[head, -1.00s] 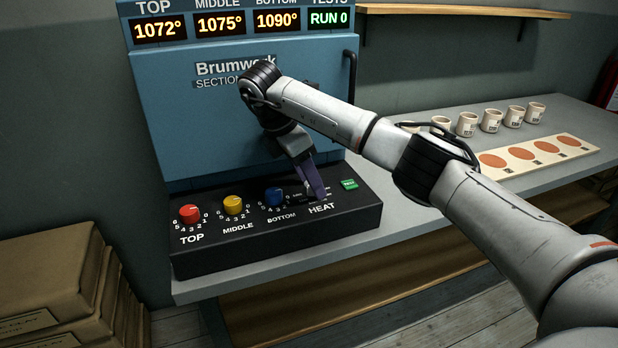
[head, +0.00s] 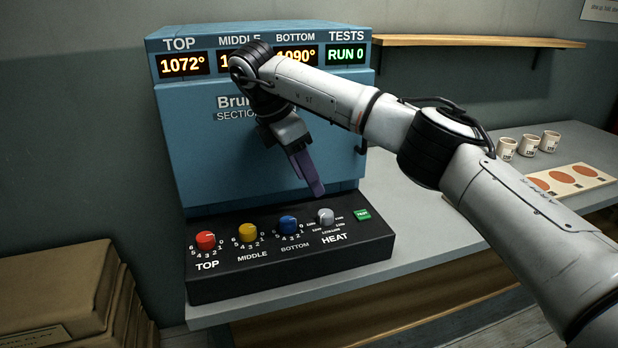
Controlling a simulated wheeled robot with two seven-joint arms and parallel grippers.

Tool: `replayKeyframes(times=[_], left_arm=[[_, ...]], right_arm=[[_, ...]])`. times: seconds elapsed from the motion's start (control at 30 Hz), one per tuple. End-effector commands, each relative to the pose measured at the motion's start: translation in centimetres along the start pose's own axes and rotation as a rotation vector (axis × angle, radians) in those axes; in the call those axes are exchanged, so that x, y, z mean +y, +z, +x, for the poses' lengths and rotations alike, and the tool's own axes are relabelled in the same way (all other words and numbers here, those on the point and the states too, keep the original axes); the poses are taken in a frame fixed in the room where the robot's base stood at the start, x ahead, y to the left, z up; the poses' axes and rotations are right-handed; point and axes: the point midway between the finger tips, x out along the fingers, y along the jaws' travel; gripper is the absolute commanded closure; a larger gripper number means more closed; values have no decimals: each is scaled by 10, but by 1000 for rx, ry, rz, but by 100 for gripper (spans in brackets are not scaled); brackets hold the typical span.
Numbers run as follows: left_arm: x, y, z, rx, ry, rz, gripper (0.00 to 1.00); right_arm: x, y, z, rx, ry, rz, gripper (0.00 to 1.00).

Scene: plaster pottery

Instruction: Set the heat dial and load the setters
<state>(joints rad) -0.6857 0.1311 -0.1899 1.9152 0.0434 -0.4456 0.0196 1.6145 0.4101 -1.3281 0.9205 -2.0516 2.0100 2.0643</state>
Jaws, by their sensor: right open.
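The heat dial (head: 325,217) is a grey knob at the right of the black control panel (head: 290,268), above the word HEAT. Its exact pointer setting is too small to read. My right gripper (head: 316,188) is open and empty, its purple fingers pointing down just above and left of the heat dial, apart from it. White cup-like pieces (head: 528,144) stand on the bench at the right. My left gripper is out of view.
Red (head: 205,240), yellow (head: 247,232) and blue (head: 288,224) knobs and a green button (head: 362,215) share the panel. The blue kiln (head: 220,165) rises behind it. A wooden shelf (head: 470,41) hangs at the upper right. Brown boxes (head: 60,295) stand at lower left.

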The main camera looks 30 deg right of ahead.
Motion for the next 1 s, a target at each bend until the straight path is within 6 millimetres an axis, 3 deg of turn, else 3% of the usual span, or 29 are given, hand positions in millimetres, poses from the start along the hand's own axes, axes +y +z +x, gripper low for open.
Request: replayKeyframes(times=[0.27,0.47,0.7,0.87,1.0], left_arm=[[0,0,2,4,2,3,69],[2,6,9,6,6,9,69],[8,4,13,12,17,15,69],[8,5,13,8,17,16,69],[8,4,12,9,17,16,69]], right_arm=[[0,2,2,8,24,-55,53],[-8,11,8,33,158,-376,53],[-31,16,9,11,316,-757,53],[-36,15,12,0,344,-835,53],[-31,13,28,0,342,-835,53]])
